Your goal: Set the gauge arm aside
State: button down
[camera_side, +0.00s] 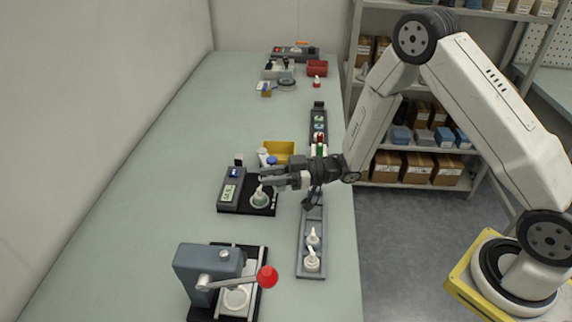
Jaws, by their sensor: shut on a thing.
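My gripper (265,178) reaches in from the right, low over this seat and just above the cap's tip. Its dark fingers are shut on a part at the station, which I take to be the gauge arm. The gauge arm is mostly hidden by the fingers, and its outline cannot be told apart from them.
A press (208,262) with a red-knobbed lever (267,277) stands in front. A grey tray (313,238) with white caps lies at the right. A yellow bin (279,149) and small bottles stand behind the gripper. The left of the bench (150,190) is clear.

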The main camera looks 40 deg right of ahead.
jog(key=shift+s+d+n+g+y, duration=0.25)
jog(key=shift+d+n+g+y, duration=0.15)
jog(key=shift+d+n+g, duration=0.25)
jog(key=shift+s+d+n+g+y, duration=0.2)
jog(key=shift+d+n+g+y, duration=0.25)
jog(key=shift+g, duration=0.4)
jog(key=c, duration=0.7)
grip_release()
jog(key=shift+c, duration=0.2)
jog(key=shift+d, duration=0.1)
jog(key=v, duration=0.7)
jog(key=shift+s+d, duration=0.15)
jog(key=shift+d, duration=0.15)
